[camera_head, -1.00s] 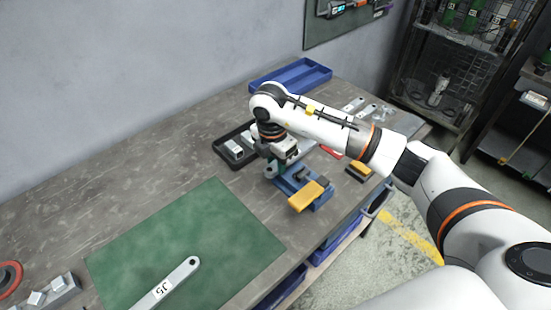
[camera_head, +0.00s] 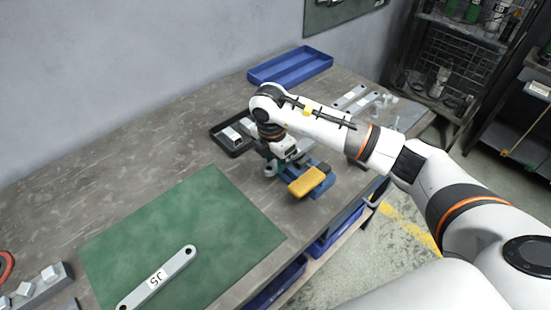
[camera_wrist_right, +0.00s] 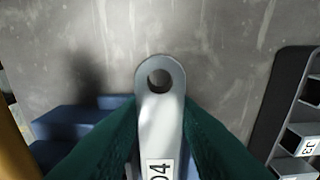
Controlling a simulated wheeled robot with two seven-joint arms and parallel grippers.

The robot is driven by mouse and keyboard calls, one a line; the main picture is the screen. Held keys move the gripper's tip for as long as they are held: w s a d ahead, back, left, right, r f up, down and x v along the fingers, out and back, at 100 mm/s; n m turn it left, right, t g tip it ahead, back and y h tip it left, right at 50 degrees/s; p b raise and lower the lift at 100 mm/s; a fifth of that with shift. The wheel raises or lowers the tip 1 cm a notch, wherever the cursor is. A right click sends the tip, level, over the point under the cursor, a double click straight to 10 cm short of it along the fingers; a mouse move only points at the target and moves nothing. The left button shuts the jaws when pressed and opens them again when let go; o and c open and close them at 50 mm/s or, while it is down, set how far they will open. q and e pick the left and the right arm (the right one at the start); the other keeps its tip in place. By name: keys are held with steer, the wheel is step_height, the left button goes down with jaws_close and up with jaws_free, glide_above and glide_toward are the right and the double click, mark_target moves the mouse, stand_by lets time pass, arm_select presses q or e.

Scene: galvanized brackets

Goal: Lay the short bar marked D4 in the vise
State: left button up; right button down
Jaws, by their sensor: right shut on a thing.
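My right gripper (camera_head: 272,168) is at the left end of the blue vise (camera_head: 318,189) on the workbench. In the right wrist view, its green fingers (camera_wrist_right: 160,135) are shut on a grey bar marked D4 (camera_wrist_right: 158,125). The bar's holed, rounded end sticks out beyond the fingers. In the head view the bar is largely hidden by the gripper. The vise has a yellow part (camera_head: 307,182) at its front, and its blue body (camera_wrist_right: 75,122) shows at the left of the wrist view. I cannot tell whether the bar touches the vise. My left gripper is out of view.
A black tray (camera_head: 216,143) with light blocks stands just left of the gripper. A blue tray (camera_head: 265,77) lies behind. A green mat (camera_head: 150,230) holds a long bar marked J5 (camera_head: 160,278). More grey bars (camera_head: 352,97) lie at the back right. The bench's left middle is clear.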

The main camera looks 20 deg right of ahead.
steer(key=c, duration=1)
jaws_free()
steer(key=shift+r, duration=0.1)
steer(key=r, duration=0.4)
steer(key=r+b, duration=0.1)
steer(key=r, duration=0.3)
steer(key=a+r, duration=0.1)
steer(key=r, duration=0.3)
steer(key=shift+s+b, duration=0.2)
steer(key=shift+b, duration=0.1)
steer(key=shift+f, duration=0.15)
